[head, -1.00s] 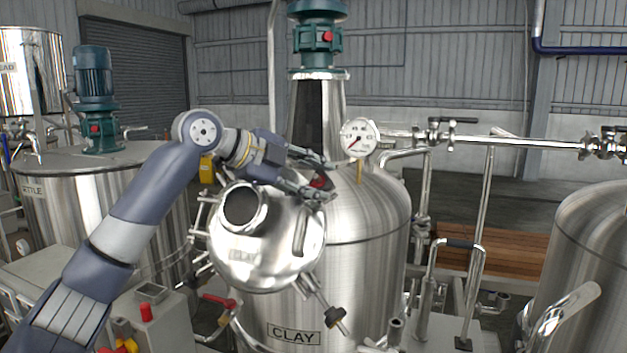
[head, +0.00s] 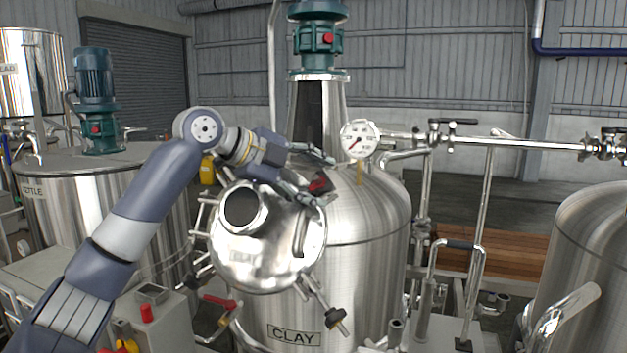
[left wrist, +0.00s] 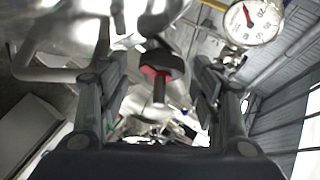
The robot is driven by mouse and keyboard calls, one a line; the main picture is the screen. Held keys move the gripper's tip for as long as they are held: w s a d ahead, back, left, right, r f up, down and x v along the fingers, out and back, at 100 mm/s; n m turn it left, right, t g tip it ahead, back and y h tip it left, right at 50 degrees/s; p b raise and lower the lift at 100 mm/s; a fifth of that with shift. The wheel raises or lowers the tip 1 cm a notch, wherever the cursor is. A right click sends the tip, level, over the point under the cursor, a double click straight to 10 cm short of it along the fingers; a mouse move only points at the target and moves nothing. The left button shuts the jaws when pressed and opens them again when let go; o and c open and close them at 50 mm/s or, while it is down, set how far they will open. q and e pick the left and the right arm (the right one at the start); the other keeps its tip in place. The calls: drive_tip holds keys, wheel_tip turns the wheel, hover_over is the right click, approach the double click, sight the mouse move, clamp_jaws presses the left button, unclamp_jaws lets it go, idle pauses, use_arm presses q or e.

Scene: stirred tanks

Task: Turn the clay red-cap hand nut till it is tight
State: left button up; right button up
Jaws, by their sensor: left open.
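The clay tank (head: 365,270) is a shiny steel vessel with a CLAY label, in the middle of the head view. A round hatch lid (head: 265,255) shows on its front. The red-cap hand nut (head: 319,183) is at the upper right of the lid, partly hidden by my gripper. In the left wrist view the nut (left wrist: 160,70) is dark with a red part and lies between the fingers. My left gripper (head: 320,180) is open around the nut, with a finger on either side and gaps showing in the left wrist view. My right gripper is not in view.
A pressure gauge (head: 359,139) stands just right of my gripper, on a pipe running right. A black-knobbed clamp (head: 335,315) hangs below the lid. Another steel tank (head: 590,250) stands at the right, and the kettle (head: 70,215) at the left.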

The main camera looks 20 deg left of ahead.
use_arm(q)
drive_tip(key=v, duration=1.2)
drive_tip(key=shift+f, duration=0.15)
